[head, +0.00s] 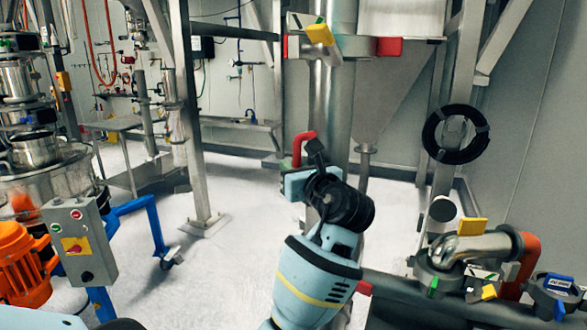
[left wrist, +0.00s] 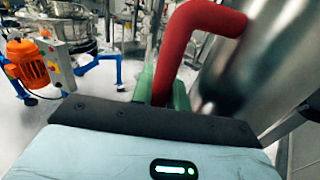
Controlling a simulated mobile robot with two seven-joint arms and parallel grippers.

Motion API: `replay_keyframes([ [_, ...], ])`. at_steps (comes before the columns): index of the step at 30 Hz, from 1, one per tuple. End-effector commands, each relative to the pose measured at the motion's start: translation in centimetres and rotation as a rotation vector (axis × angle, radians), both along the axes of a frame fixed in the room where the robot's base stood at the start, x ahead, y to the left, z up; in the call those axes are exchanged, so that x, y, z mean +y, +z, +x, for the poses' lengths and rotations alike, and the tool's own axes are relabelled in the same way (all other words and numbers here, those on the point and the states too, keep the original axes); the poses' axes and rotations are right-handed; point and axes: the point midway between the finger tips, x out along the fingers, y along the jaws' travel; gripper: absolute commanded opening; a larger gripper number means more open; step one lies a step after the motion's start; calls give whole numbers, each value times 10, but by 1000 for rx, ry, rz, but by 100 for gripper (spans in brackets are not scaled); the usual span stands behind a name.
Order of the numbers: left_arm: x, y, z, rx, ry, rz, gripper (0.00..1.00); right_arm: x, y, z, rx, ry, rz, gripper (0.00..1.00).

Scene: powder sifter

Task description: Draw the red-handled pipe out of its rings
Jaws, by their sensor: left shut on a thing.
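The red handle (head: 304,140) is a bent bar on the side of a tall, upright steel pipe (head: 333,110). In the left wrist view the handle (left wrist: 185,35) curves over to the shiny pipe wall (left wrist: 245,70). My left gripper (head: 308,158) is shut on the handle's lower leg. Its green fingers (left wrist: 160,90) show on both sides of the bar in the left wrist view. A ring (head: 352,46) with a yellow lever (head: 319,34) sits around the pipe higher up. The pipe's lower end is hidden behind my arm. My right gripper is not in view.
A steel hopper cone (head: 388,95) and a frame post (head: 190,120) stand close to the pipe. A bench with a steel elbow (head: 478,246) and coloured levers is at lower right. An orange motor (head: 22,265) stands at left. White floor between is clear.

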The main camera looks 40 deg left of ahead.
Motion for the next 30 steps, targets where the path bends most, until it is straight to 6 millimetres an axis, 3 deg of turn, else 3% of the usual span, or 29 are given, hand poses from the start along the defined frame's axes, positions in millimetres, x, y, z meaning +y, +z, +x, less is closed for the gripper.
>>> replay_keyframes([
  [1, 0, 8, -2, -17, -1, 4, 0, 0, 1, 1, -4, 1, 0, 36],
  [30, 4, 10, -12, -23, 4, 6, 0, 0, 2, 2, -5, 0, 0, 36],
])
